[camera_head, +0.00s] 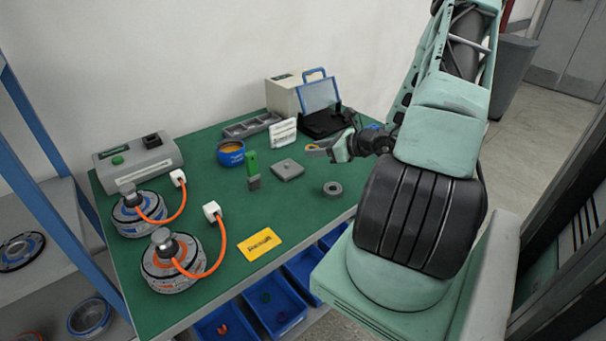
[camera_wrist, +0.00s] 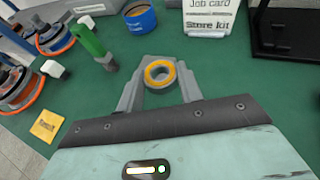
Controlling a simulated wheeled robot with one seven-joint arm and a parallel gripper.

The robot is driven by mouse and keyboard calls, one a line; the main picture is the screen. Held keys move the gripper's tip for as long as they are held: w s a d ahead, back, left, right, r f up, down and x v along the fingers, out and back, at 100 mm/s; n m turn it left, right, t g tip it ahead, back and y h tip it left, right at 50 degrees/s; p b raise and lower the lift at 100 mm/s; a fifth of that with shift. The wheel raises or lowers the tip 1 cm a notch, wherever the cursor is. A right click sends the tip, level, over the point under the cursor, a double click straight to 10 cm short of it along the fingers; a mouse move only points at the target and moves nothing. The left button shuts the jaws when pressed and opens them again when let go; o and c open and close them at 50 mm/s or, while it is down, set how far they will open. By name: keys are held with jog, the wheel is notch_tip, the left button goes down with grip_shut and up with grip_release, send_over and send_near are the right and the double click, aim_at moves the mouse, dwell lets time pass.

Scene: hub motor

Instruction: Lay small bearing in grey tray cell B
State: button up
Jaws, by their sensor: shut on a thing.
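My gripper (camera_head: 318,151) is above the right part of the green table in the head view. In the wrist view my gripper (camera_wrist: 160,76) is shut on the small bearing (camera_wrist: 148,74), a ring with an orange face and a dark centre, held between the fingertips. In the head view the bearing is too small to make out clearly. The grey tray (camera_head: 252,124), a long tray with several cells, lies at the back of the table, left of my gripper and apart from it. Its cell letters cannot be read.
A white job card (camera_head: 283,133) stands beside the tray. A grey ring (camera_head: 332,189) lies near the front edge. Hub motors (camera_head: 172,262) stand left.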

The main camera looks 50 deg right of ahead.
jog(key=shift+f, duration=3.8)
jog(key=shift+f, duration=0.2)
jog(key=o, duration=1)
jog(key=shift+r, duration=0.1)
